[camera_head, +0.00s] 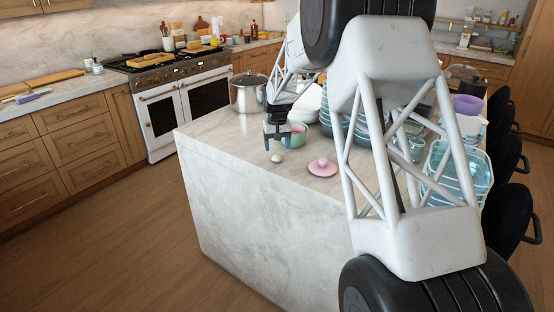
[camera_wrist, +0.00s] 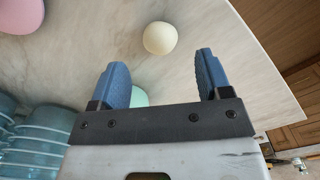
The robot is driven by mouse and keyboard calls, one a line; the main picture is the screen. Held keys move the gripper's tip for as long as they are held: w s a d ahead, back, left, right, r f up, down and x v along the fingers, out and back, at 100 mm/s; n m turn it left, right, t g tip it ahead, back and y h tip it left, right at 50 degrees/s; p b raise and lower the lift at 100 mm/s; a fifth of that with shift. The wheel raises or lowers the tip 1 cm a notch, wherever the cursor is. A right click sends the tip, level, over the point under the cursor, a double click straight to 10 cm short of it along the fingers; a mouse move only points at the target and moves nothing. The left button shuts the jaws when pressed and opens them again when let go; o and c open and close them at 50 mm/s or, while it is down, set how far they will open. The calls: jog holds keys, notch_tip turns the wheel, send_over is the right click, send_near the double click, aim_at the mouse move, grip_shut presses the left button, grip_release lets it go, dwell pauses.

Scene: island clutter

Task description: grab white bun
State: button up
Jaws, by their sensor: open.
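The white bun (camera_head: 277,158) is a small, round, cream-white ball on the marble island top, near its front edge. In the wrist view the white bun (camera_wrist: 160,38) lies beyond the fingertips, roughly between their lines and apart from both. My gripper (camera_head: 276,140) is above the island, just over and behind the bun. In the wrist view my gripper (camera_wrist: 161,72) has its two blue fingers spread wide with nothing between them at the tips.
A pink lid (camera_head: 322,167) lies right of the bun. A green bowl (camera_head: 298,136) stands close behind my gripper, and a steel pot (camera_head: 248,93) stands farther back. Stacked bowls (camera_head: 335,122) and a clear bluish bin (camera_head: 465,170) crowd the right. The island's left front is clear.

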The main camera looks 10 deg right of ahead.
aim_at(277, 155)
jog(key=shift+s+f, duration=0.1)
jog(key=shift+f, duration=2.4)
jog(key=c, duration=1)
